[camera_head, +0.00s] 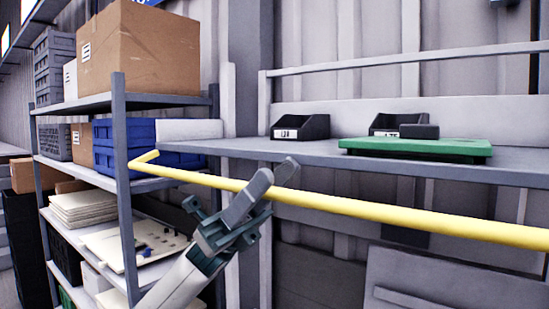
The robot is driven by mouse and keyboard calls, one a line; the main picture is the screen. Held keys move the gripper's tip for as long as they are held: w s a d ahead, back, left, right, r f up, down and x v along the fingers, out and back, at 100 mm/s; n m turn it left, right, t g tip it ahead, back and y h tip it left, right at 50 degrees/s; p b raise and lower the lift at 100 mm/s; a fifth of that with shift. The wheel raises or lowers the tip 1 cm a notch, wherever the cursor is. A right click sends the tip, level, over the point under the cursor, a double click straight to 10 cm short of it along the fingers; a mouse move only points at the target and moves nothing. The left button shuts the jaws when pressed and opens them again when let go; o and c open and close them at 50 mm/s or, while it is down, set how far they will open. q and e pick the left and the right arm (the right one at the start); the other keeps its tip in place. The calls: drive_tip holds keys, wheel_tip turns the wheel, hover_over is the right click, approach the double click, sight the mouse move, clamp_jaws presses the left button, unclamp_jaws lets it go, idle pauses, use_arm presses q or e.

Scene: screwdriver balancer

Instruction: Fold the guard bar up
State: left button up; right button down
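The guard bar (400,215) is a long yellow bar. It runs across the view from a short bent end at the left, beside the shelf post, down to the right edge, in front of and below the workbench top. My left gripper (274,178) reaches up from below to the bar's left part. One finger shows in front of the bar and the other fingertip shows above its top edge. I cannot tell whether the fingers press on the bar. My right gripper is not in view. The bar's right end is out of view.
A grey workbench (255,147) with a back rail holds black bins (300,127) and a green board (415,146). A shelf rack (120,180) at the left carries a cardboard box (140,50), blue crates (150,152) and flat panels. Its post stands close to the bar's left end.

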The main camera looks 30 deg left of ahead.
use_arm(q)
drive_tip(key=shift+s+d+r, duration=0.1)
drive_tip(key=shift+d+r, duration=0.35)
drive_tip(key=shift+d, duration=0.05)
clamp_jaws()
